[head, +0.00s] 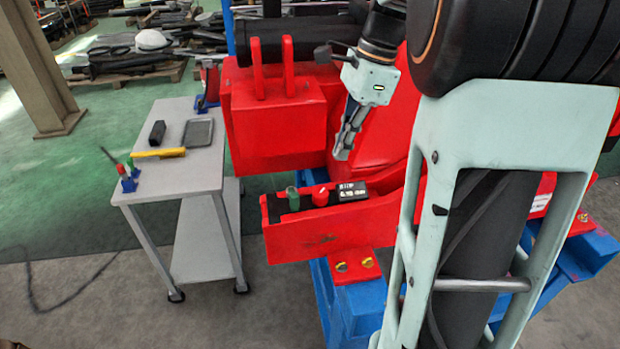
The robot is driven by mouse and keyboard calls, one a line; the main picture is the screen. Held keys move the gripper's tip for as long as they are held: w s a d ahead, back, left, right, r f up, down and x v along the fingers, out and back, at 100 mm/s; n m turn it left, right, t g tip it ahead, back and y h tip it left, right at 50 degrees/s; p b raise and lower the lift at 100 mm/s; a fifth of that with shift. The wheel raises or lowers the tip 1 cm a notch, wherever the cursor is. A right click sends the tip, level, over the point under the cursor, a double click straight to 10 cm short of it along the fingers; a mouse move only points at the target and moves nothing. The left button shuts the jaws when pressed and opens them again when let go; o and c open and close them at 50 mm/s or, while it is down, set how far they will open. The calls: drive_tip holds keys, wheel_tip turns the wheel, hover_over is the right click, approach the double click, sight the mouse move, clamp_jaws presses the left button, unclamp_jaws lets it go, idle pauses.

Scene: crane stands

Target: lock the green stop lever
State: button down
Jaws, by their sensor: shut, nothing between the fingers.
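The green stop lever (293,198) stands upright at the left end of the red control panel (300,240). A red knob (320,196) is just right of it, and a black display box with white text (352,191) is right of that. My gripper (342,156) is shut and empty, pointing down above the panel. It is apart from the lever, up and to its right. The lever's base is partly hidden behind the panel's front wall.
A red crane block with two upright red plates (280,115) rises behind the panel. A grey trolley (180,180) with a yellow tool, a tray and small tools stands to the left.

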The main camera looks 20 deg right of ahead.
sight(293, 193)
drive_tip(key=shift+s+a, duration=0.1)
drive_tip(key=shift+f, duration=0.15)
drive_tip(key=x, duration=1)
drive_tip(key=shift+w+a, duration=0.1)
drive_tip(key=shift+a, duration=0.85)
drive_tip(key=shift+w+a, duration=0.15)
drive_tip(key=shift+a, duration=0.85)
